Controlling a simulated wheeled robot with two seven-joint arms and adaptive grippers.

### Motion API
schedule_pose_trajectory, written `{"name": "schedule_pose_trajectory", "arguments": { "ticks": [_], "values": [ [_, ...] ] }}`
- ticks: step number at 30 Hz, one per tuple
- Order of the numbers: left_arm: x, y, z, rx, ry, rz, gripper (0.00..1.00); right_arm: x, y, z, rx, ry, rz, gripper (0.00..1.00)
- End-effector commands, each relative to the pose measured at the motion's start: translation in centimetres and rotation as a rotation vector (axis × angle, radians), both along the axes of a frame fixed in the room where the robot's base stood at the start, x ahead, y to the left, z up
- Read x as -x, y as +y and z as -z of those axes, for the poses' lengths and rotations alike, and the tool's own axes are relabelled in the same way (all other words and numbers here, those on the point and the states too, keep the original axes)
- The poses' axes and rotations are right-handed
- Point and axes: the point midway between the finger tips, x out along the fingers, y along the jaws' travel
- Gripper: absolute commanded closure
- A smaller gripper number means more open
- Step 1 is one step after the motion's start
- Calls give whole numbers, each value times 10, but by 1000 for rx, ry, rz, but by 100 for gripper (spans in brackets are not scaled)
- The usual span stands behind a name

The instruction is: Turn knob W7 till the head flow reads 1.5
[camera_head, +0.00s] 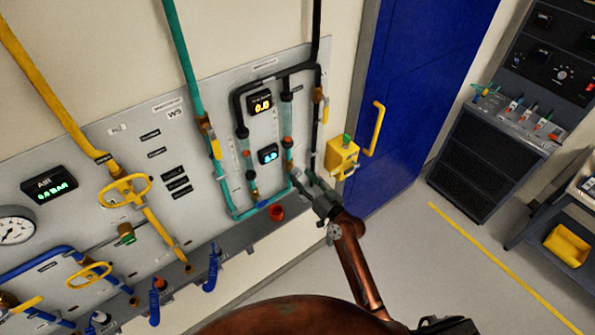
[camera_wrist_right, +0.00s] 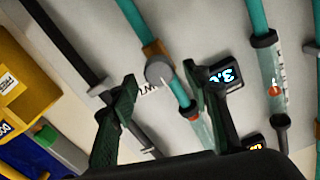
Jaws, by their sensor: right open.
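Knob W7 (camera_wrist_right: 159,70) is a round grey knob with a white pointer mark on a teal pipe; part of its label shows beside it. My right gripper (camera_wrist_right: 161,77) is open, with one finger on each side of the knob in the wrist view; I cannot tell whether they touch it. A smaller cyan display (camera_head: 268,154) shows 3-point-something in the wrist view (camera_wrist_right: 229,75). My left gripper is out of view.
Teal and black pipes surround the gripper on the grey panel (camera_head: 225,185). A yellow box (camera_head: 341,158) with a green button is close on the right, before a blue door (camera_head: 415,90). A red cap (camera_head: 277,212) is below left.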

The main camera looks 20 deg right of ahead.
Motion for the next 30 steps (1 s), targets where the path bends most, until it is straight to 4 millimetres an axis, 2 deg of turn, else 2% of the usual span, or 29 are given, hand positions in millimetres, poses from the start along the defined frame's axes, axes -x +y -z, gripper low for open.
{"name": "schedule_pose_trajectory", "arguments": {
  "ticks": [6, 17, 30],
  "values": [
    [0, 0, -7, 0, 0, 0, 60, -25, 9, -1, -2, 0, 0, 56],
    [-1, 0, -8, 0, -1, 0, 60, -30, 11, 1, -1, 1, 1, 56],
    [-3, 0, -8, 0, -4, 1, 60, -30, 11, 1, -1, 1, 1, 86]
  ]
}}
